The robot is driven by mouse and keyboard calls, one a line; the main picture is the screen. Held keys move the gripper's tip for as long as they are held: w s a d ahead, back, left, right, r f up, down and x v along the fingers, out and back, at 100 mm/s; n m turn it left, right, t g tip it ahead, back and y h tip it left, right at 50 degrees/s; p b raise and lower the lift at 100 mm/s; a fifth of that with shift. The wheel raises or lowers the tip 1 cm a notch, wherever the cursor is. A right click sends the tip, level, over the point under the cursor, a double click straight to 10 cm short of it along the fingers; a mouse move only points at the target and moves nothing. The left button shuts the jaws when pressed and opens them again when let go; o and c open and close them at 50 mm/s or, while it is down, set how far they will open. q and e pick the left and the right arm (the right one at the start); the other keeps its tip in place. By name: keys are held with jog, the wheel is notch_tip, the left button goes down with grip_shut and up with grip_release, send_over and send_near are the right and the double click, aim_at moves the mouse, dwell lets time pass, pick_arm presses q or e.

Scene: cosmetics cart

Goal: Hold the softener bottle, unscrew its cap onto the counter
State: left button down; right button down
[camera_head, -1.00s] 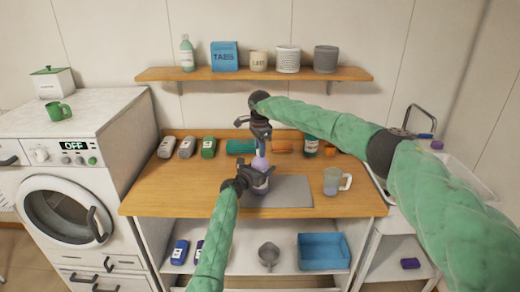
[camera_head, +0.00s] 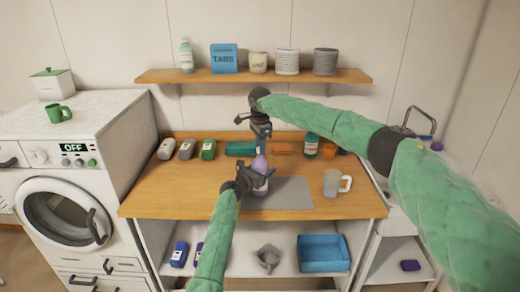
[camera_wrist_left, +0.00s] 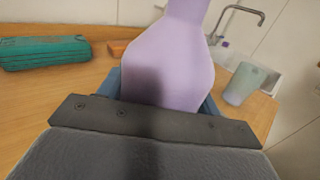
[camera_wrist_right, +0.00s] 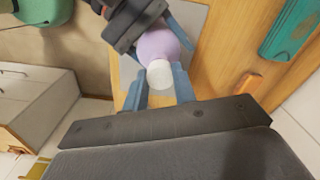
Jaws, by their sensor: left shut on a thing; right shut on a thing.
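The softener bottle (camera_head: 260,164) is lavender and stands upright on the counter, at the left end of a grey mat. My left gripper (camera_head: 260,178) is shut around its body from the front. The left wrist view shows the bottle's body (camera_wrist_left: 170,70) between the blue fingers. My right gripper (camera_head: 261,147) comes down from above onto the bottle's top. In the right wrist view the white cap (camera_wrist_right: 159,75) sits between its fingers, over the lavender shoulder. The cap is mostly hidden in the head view. I cannot tell how far it is turned.
The grey mat (camera_head: 293,193) has bare room right of the bottle, beside a clear mug (camera_head: 334,184). Several bottles and a teal case (camera_head: 240,148) line the counter's back. A wooden shelf (camera_head: 200,75) hangs above. The wooden counter (camera_head: 160,200) is clear at left.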

pick_arm(q)
jog(key=shift+f, duration=0.1)
pick_arm(e)
jog(key=shift+r, duration=0.3)
jog(key=shift+a+r, duration=0.1)
jog(key=shift+r, duration=1.8)
pick_arm(q)
jog(key=shift+c, duration=1.2)
grip_release()
jog(key=shift+a, duration=0.1)
